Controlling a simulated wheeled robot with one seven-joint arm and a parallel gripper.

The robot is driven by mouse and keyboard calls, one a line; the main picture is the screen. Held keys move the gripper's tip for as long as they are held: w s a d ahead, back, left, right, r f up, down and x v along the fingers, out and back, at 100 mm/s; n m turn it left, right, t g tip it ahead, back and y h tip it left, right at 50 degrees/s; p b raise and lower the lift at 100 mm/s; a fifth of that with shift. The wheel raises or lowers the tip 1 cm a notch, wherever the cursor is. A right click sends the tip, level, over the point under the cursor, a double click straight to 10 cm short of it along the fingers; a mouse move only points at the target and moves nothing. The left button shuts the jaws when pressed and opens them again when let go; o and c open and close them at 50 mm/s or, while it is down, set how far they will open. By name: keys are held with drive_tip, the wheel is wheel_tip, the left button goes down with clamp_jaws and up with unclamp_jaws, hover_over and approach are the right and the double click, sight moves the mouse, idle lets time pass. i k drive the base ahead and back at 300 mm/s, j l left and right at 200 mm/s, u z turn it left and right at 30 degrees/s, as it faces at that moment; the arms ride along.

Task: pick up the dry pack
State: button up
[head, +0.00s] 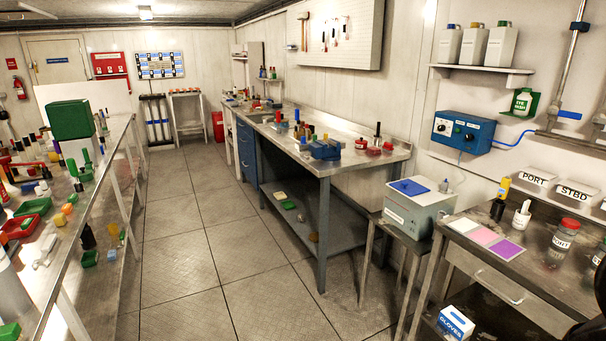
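I cannot make out a thing that is clearly the dry pack in the head view. A clear jar with a red lid and a white label (562,243) stands on the right-hand bench (478,268); its label is too small to read surely. White, pink and purple flat squares (485,236) lie on the same bench. Two white bins marked PORT (536,178) and STBD (577,190) are on the wall behind; their insides are hidden. My gripper is not clearly in view; only a dark shape shows at the bottom right corner.
A grey box with a blue top (418,208) stands on a small stand left of the bench. A gloves box (456,322) sits below the bench. A long workbench (335,160) runs along the wall, and a cluttered table (105,190) stands left. The floor (200,240) between is clear.

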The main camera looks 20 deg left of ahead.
sight(67, 208)
drive_tip(key=i+j+u, duration=0.25)
drive_tip(key=i+u, duration=0.2)
drive_tip(key=i, duration=0.15)
drive_tip(key=i+j+u, duration=0.1)
drive_tip(key=i+u, duration=0.35)
drive_tip(key=i+l+u, duration=0.2)
drive_tip(key=i+u, duration=0.25)
drive_tip(key=i, duration=0.25)
drive_tip(key=i+u, duration=0.3)
drive_tip(key=i, duration=0.15)
drive_tip(key=i+l+u, duration=0.15)
drive_tip(key=i+u, duration=0.15)
drive_tip(key=i, duration=0.2)
drive_tip(key=i+l+u, duration=0.3)
drive_tip(key=i, duration=0.15)
drive_tip(key=i+u, duration=0.35)
drive_tip(key=i+l+u, duration=0.15)
drive_tip(key=u, duration=0.2)
drive_tip(key=i+l+u, duration=0.35)
drive_tip(key=k+j, duration=0.05)
drive_tip(key=j, duration=0.05)
